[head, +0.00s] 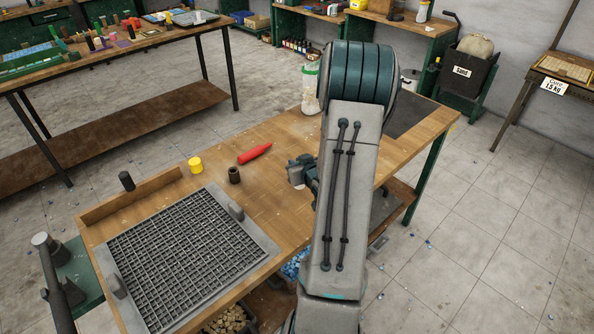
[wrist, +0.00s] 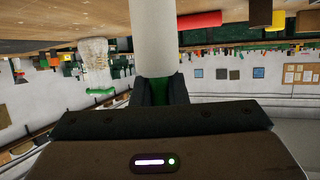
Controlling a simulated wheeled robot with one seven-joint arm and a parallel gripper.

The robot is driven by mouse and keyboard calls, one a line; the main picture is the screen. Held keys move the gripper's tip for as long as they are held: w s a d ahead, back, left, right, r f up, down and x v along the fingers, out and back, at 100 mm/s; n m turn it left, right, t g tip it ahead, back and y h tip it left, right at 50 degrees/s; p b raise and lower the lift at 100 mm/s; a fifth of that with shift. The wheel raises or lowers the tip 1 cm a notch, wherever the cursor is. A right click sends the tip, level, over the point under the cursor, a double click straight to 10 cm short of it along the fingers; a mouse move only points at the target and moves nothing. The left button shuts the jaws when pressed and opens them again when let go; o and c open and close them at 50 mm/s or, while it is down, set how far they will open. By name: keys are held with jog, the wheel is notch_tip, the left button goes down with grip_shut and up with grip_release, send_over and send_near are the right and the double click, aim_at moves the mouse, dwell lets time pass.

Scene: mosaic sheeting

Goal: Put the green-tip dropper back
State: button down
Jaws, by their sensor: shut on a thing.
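In the wrist view my gripper (wrist: 160,92) is shut on the green part of a thick white cylinder (wrist: 152,38). This looks like the green-tip dropper. Its green end shows between the two dark fingers, and its white body runs up out of the picture, so its far end is hidden. The wrist picture looks upside down, with the wooden bench at the top.
The wooden workbench (head: 285,132) bears a red bottle (head: 255,153) lying down, a yellow pot (head: 195,165), a dark cup (head: 234,174) and a black grid tray (head: 185,255). Bare wood lies around the red bottle.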

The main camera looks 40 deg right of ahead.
jog(key=shift+f+p, duration=0.3)
jog(key=shift+f, duration=1.25)
jog(key=shift+f, duration=0.15)
jog(key=c, duration=1.4)
grip_release()
jog(key=shift+c, duration=0.2)
jog(key=shift+s+r, duration=0.1)
jog(key=shift+r, duration=0.15)
jog(key=p+v, duration=0.5)
jog(key=v, duration=0.6)
jog(key=shift+s+r, duration=0.2)
jog(key=shift+s, duration=0.1)
